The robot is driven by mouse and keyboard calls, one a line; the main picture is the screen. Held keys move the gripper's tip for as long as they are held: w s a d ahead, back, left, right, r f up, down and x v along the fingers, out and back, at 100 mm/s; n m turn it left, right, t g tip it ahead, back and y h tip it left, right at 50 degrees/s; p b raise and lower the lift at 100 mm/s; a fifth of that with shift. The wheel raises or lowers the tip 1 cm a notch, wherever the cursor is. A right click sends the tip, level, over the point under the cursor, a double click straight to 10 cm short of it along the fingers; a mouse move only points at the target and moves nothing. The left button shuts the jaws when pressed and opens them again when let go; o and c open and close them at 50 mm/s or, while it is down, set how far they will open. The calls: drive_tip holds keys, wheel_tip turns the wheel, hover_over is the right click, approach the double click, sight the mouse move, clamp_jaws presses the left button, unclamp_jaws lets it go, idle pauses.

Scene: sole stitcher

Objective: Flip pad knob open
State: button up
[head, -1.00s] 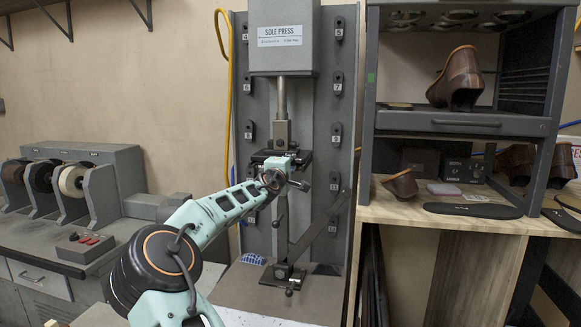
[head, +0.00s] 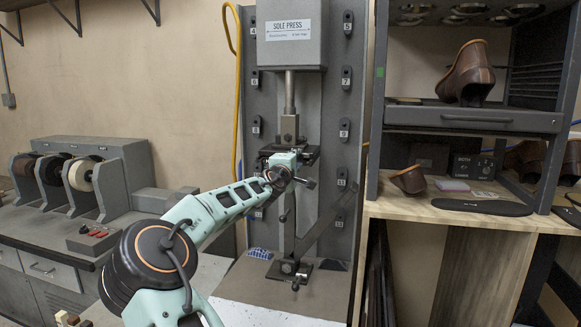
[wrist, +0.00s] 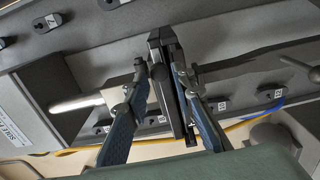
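The sole press (head: 293,45) stands upright ahead, with a steel rod and a dark pad clamp (head: 305,152) below its head. My gripper (head: 298,166) is at the pad clamp's height, overlapping it in the head view. In the wrist view, my gripper's two blue-grey fingers (wrist: 160,70) are apart, one on each side of a dark narrow plate of the clamp (wrist: 166,85). A gap shows beside the left finger; contact at the right finger is unclear. Small grey knobs (wrist: 215,104) show near the fingers. Which one is the pad knob, and its setting, I cannot tell.
A lower clamp (head: 290,268) stands on the press base, with a slanted bar behind it. A shelf with a shoe (head: 467,73) is at the right. A grinder bench (head: 75,180) is at the left. A yellow hose (head: 238,75) runs beside the press.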

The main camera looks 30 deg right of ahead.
drive_tip(key=v, duration=1)
idle(0.3)
